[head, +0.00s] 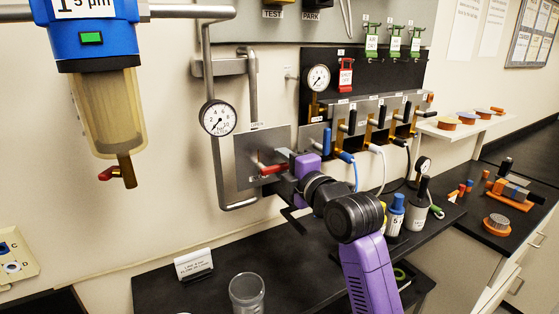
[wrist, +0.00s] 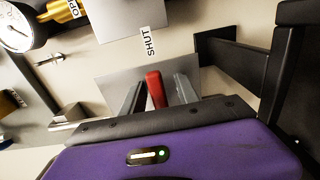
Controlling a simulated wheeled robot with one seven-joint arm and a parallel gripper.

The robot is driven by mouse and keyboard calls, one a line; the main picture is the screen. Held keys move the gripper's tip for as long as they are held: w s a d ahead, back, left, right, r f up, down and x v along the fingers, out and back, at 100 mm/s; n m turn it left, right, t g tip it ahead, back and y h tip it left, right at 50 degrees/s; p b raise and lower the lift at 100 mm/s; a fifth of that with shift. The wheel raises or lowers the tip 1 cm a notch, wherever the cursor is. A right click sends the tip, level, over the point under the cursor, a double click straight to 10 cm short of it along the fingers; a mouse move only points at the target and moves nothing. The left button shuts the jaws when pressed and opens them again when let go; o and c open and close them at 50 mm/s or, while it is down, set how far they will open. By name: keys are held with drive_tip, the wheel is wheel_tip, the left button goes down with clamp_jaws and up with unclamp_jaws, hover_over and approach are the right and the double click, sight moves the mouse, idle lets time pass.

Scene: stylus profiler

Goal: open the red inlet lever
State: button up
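The red inlet lever (head: 272,169) lies roughly level on a grey panel (head: 250,148) in the head view. In the wrist view the red lever (wrist: 155,88) stands between my two fingers, near a label reading SHUT (wrist: 149,41). My gripper (head: 286,170) is at the panel, at the right end of the lever. In the wrist view my gripper (wrist: 160,92) has a finger on each side of the lever. Narrow gaps show beside the lever, so the fingers look open around it. An OPEN label (head: 257,125) is above the lever.
A pressure gauge (head: 218,118) and grey pipe stand left of the panel. A row of valves with blue and black handles (head: 352,120) is close on the right. A clear cup (head: 247,292) stands on the black bench below. A blue filter (head: 95,32) hangs upper left.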

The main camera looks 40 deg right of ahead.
clamp_jaws()
drive_tip(key=shift+f, duration=0.1)
idle(1.2)
